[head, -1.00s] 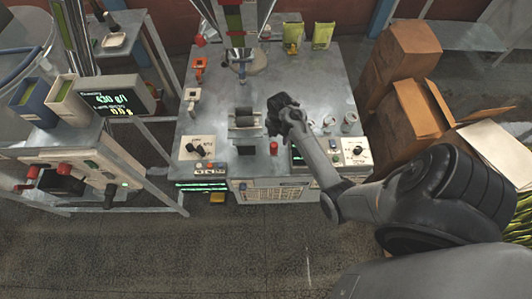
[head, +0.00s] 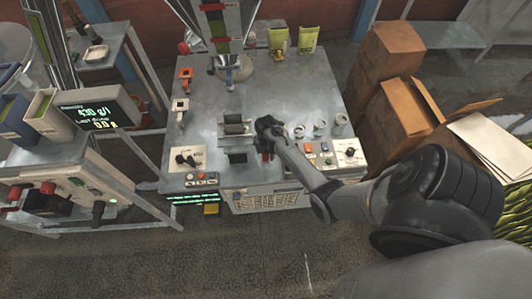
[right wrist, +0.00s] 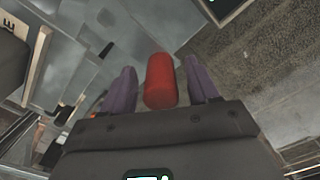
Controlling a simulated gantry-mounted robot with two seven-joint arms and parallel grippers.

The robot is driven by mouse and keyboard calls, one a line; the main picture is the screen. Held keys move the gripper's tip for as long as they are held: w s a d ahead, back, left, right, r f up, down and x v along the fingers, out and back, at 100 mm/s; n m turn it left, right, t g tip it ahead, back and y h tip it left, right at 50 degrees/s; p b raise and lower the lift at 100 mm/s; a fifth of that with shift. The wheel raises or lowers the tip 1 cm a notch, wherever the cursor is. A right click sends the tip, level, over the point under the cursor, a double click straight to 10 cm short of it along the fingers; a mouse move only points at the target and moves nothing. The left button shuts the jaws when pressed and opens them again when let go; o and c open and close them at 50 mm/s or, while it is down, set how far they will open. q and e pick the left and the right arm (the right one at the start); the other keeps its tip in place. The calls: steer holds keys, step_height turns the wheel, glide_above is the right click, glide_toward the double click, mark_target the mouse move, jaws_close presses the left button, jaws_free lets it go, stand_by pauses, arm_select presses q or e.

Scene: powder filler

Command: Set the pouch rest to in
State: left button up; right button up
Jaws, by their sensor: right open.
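My right gripper (head: 265,148) is over the front middle of the grey machine table, to the right of the dark block. In the right wrist view, my right gripper (right wrist: 160,68) is open, with a red cylindrical handle (right wrist: 160,82) between its two purple fingers. Gaps show on both sides of the handle. I cannot tell which part is the pouch rest. My left gripper is out of view.
A knob panel (head: 187,158) stands on the left front of the table (head: 205,120), and another knob (head: 350,153) on the right. Several small cups (head: 320,127) stand right of my gripper. Cardboard boxes (head: 405,110) are at the right, a display (head: 100,108) at the left.

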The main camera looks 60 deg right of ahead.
jaws_close()
stand_by(0.4)
